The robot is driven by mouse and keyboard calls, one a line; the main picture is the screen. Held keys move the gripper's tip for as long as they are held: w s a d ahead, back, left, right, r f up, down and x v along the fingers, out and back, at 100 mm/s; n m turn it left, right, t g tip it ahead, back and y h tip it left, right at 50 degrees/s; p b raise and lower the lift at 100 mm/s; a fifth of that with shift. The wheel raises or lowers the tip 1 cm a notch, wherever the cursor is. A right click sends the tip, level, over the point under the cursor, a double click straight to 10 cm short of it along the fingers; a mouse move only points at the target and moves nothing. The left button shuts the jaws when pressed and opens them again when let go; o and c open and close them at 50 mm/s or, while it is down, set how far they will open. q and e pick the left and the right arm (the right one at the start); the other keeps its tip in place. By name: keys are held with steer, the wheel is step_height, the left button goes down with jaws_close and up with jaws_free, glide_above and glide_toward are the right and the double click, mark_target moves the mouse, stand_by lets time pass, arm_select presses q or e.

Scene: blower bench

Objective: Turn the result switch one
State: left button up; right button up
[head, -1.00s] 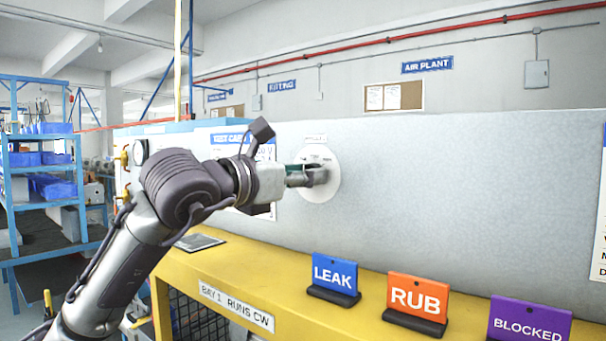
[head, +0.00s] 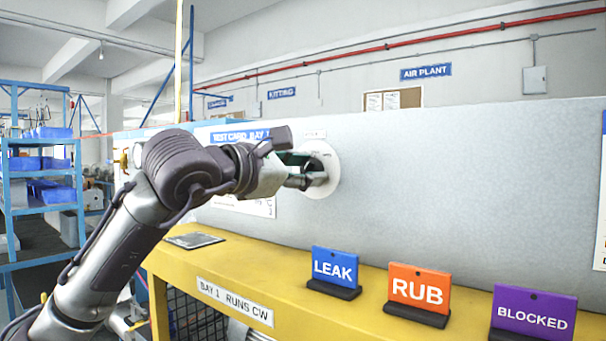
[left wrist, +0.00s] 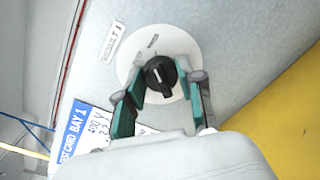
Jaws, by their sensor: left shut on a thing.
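The result switch is a black round knob (left wrist: 160,77) with a white pointer line. It sits on a white round plate (left wrist: 178,42) with small marks, too small to read; the plate also shows in the head view (head: 330,182) on the grey panel. My left gripper (head: 318,173) reaches the knob from the left, its wrist rolled. In the left wrist view its two green-lined fingers (left wrist: 163,88) stand on either side of the knob, shut on it. In the head view the fingers hide most of the knob. My right gripper is out of view.
A yellow bench ledge (head: 225,262) runs below the panel. Blue LEAK (head: 335,267), orange RUB (head: 419,289) and purple BLOCKED (head: 533,317) signs stand on it. A flat dark plate (head: 195,240) lies at its left. A test card (head: 236,136) is on the panel.

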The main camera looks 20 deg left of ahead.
arm_select(q)
steer(key=shift+m, duration=1.1)
steer(key=o, duration=1.1)
steer(key=shift+o, duration=0.2)
steer(key=v, duration=1.2)
